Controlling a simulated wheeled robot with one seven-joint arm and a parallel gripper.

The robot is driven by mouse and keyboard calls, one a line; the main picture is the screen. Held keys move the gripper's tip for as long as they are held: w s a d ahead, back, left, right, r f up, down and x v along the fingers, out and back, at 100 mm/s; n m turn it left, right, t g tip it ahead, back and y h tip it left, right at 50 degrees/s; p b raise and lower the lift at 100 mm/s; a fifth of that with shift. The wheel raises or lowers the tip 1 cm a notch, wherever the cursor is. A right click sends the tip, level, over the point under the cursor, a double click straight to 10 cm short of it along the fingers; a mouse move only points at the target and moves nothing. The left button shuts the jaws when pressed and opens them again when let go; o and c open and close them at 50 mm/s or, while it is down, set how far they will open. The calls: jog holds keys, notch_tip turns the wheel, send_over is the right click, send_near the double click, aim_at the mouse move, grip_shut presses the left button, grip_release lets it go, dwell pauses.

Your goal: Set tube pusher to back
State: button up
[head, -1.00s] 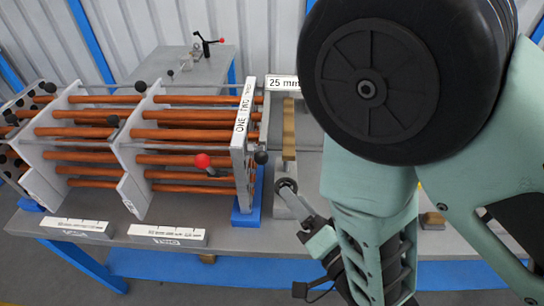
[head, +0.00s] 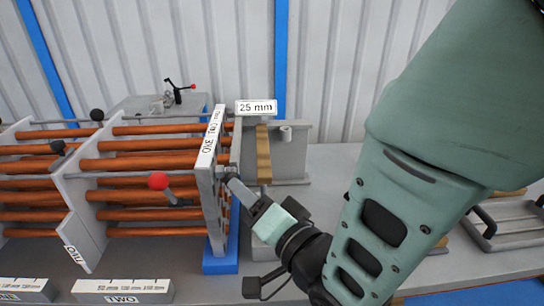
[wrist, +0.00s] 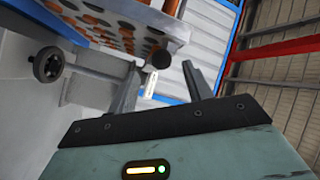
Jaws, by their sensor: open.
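The shell's end plate (head: 210,180), labelled ONE TWO, stands at the right end of several copper tubes. No part is marked as the tube pusher, so I cannot tell which it is. My gripper (head: 238,184) reaches in from the lower right, its tip close to the right side of the end plate. In the wrist view its two fingers are apart. A dark round knob (wrist: 160,58) shows between and beyond the fingertips; I cannot tell whether they touch it. A lever with a red ball (head: 157,181) stands in front of the tubes, left of the plate.
A grey block with a wooden strip (head: 263,153) and a 25 mm sign (head: 256,107) stands just right of the plate. A metal rack (head: 505,222) is at the right. A round black handwheel (wrist: 48,65) shows in the wrist view.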

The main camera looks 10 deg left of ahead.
jog(key=shift+p+x, duration=0.3)
jog(key=shift+x, duration=1.6)
grip_shut()
